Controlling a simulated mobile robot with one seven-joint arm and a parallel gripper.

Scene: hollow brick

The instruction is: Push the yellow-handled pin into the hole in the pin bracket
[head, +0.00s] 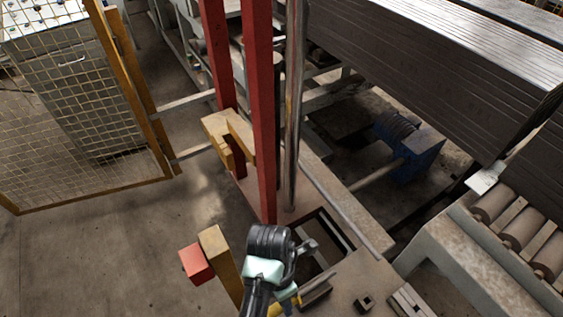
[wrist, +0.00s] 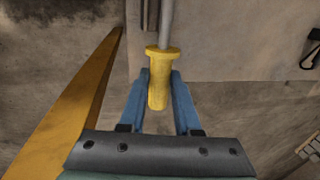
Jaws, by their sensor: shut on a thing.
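My gripper (wrist: 158,100) is shut on the yellow handle (wrist: 160,75) of the pin, with one blue finger on each side of it. The pin's grey metal shaft (wrist: 167,22) runs away from the handle to the top edge of the wrist view, where its tip is out of sight. In the head view my gripper (head: 292,302) is at the bottom edge, and only a little of the yellow handle (head: 297,298) shows beside it. I cannot make out the pin bracket's hole or tell whether the tip is in it.
A yellow post (wrist: 75,100) stands close to the left of my gripper. In the head view, a red block (head: 196,264) is left of my arm. Red uprights (head: 262,120) and a shiny column (head: 293,110) rise beyond. A roller conveyor (head: 510,222) is at the right.

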